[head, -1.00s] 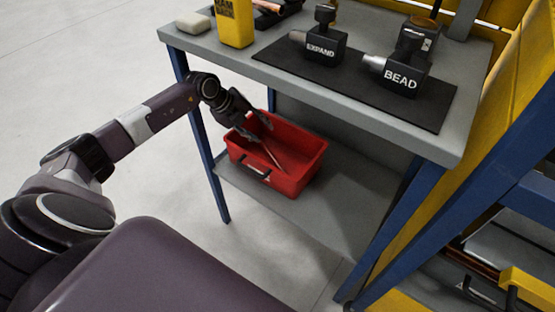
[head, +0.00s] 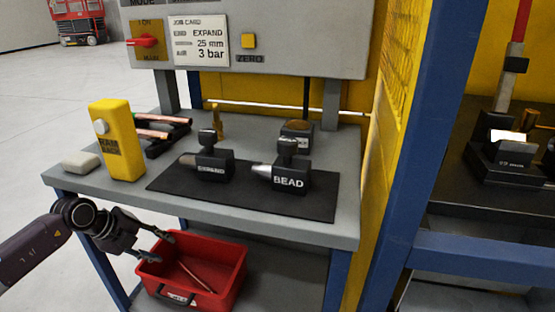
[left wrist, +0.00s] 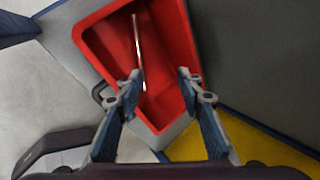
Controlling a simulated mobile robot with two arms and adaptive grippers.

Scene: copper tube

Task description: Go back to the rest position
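My left gripper (head: 152,246) is open and empty, at the upper left rim of the red bin in the head view. In the left wrist view its two fingers (left wrist: 158,85) are spread apart with the bin beyond them. The red bin (head: 232,282) stands on the lower shelf of the bench. A thin copper tube (head: 195,276) lies inside the bin, and it also shows in the left wrist view (left wrist: 138,50). My right gripper is not in view.
The grey bench (head: 230,207) carries a black mat (head: 230,192) with the EXPAND tool (head: 213,165) and BEAD tool (head: 288,178). A blue post (head: 425,130) rises at right.

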